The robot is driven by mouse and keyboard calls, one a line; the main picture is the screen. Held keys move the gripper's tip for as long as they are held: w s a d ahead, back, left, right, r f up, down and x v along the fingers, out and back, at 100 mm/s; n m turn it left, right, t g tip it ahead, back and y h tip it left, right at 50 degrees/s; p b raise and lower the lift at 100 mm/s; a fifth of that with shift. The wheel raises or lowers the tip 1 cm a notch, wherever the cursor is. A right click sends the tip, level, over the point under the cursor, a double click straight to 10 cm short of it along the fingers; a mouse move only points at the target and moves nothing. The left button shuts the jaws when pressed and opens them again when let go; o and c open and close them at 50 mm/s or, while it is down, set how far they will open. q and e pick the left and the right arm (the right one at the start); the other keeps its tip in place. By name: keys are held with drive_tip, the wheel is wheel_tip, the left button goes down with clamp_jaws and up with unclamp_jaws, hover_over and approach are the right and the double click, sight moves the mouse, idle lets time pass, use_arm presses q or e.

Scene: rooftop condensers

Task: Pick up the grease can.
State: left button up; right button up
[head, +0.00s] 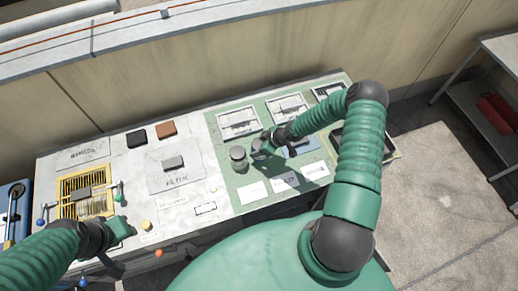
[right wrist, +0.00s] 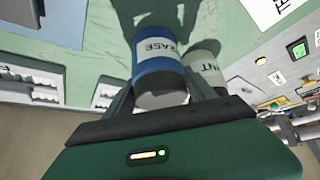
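The fingers of my right gripper (right wrist: 160,88) lie on both sides of the can. I cannot tell whether they press on it or whether it is off the mat. A grey can (right wrist: 207,65) with a label ending in "NT" stands close beside it, outside the fingers. My left gripper (head: 120,228) is over the table's front left; its fingers do not show clearly.
The cans are on a green mat (head: 225,132) with white cards and framed panels. A yellow grille (head: 85,193), a grey block (head: 173,162), and black (head: 136,138) and brown (head: 166,129) blocks lie on the left. A wall (head: 200,75) runs behind the table.

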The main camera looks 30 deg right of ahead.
drive_tip(key=shift+d, duration=0.1)
drive_tip(key=c, duration=0.5)
drive_tip(key=shift+s+d+f, duration=0.15)
drive_tip(key=shift+d, duration=0.2)
drive_tip(key=c, duration=0.6)
